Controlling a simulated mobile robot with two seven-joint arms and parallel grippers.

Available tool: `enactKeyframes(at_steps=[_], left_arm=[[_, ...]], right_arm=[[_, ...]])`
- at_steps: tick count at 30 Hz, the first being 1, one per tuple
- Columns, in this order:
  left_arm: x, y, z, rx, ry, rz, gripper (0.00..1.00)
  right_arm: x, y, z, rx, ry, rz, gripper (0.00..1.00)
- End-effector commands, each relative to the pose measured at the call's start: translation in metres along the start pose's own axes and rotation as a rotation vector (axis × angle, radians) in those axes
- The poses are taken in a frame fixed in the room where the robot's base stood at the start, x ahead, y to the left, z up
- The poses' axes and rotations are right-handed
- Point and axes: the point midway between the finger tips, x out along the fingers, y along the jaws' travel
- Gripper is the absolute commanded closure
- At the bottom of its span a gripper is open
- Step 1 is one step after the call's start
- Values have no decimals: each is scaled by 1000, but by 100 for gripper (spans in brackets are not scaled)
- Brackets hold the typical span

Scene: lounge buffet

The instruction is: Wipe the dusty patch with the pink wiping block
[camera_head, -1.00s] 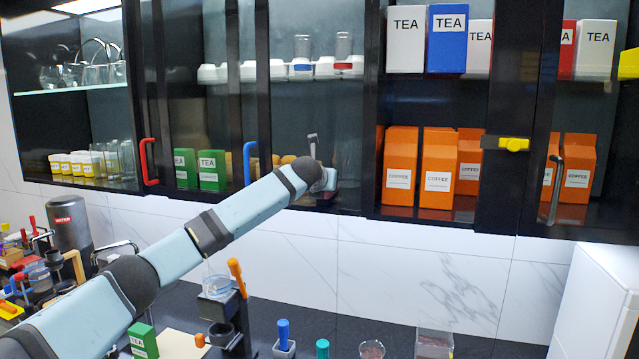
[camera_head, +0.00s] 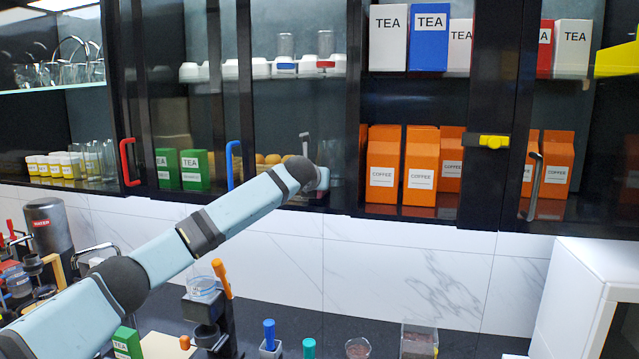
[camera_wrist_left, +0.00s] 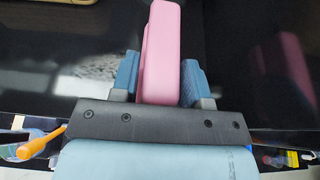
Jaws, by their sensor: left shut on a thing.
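My left gripper (camera_wrist_left: 160,78) is shut on the pink wiping block (camera_wrist_left: 162,50), which stands upright between its two blue fingers in the left wrist view. A glossy dark pane lies beyond it, and a pink reflection of the block shows at the right. A faint grey speckled patch (camera_wrist_left: 95,62) on the left of that pane looks like the dusty patch. In the head view my left arm reaches up to the cabinet's glass front; its fingers and the block are hidden there. Contact between block and glass cannot be told. My right gripper is not in view.
The cabinet has a red handle (camera_head: 130,162), a blue handle (camera_head: 235,165) and a yellow latch (camera_head: 487,141). Orange coffee cartons (camera_head: 421,165) stand on its lower shelf. A coffee machine with an orange lever (camera_head: 222,278) stands on the counter below my arm. A white appliance (camera_head: 580,300) stands at right.

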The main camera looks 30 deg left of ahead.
Motion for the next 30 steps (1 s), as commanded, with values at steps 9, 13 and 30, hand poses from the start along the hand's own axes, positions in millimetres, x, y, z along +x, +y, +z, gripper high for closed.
enactKeyframes(at_steps=[9, 13, 30], left_arm=[[1, 24, -3, 1, 2, 3, 100], [1, 27, -4, 1, 3, 3, 100], [1, 58, -2, 2, 3, 4, 100]], right_arm=[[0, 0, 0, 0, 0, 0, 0], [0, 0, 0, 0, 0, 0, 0], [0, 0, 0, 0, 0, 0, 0]])
